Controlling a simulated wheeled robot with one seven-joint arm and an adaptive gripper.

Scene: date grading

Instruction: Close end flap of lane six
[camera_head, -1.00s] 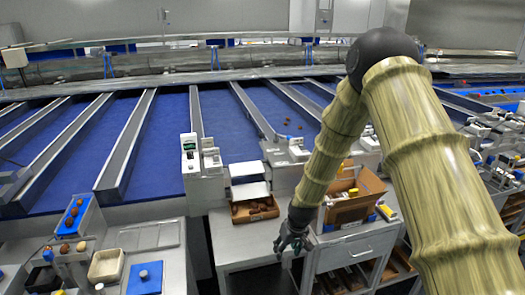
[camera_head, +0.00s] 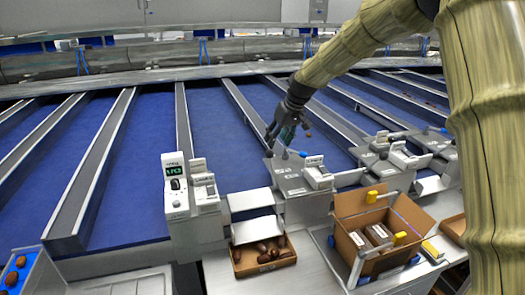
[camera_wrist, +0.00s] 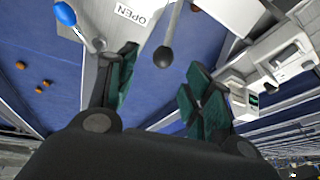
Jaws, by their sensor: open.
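My gripper (camera_head: 280,135) hangs with open, empty fingers above the lane end at the middle right. In the wrist view its green-padded fingers (camera_wrist: 160,92) are apart. A lever with a dark round knob (camera_wrist: 163,57) shows ahead, between and beyond the fingertips, apart from them. A grey lane-end unit (camera_head: 300,178) with a white label box stands below my gripper. I cannot read its lane number, nor tell the flap's position.
Small brown dates (camera_head: 308,133) lie on the blue lane behind my gripper. A control post with a lit display (camera_head: 175,186) stands left. In front are a shallow box of dates (camera_head: 284,261) and an open cardboard carton (camera_head: 413,216). Metal dividers (camera_head: 95,170) separate the lanes.

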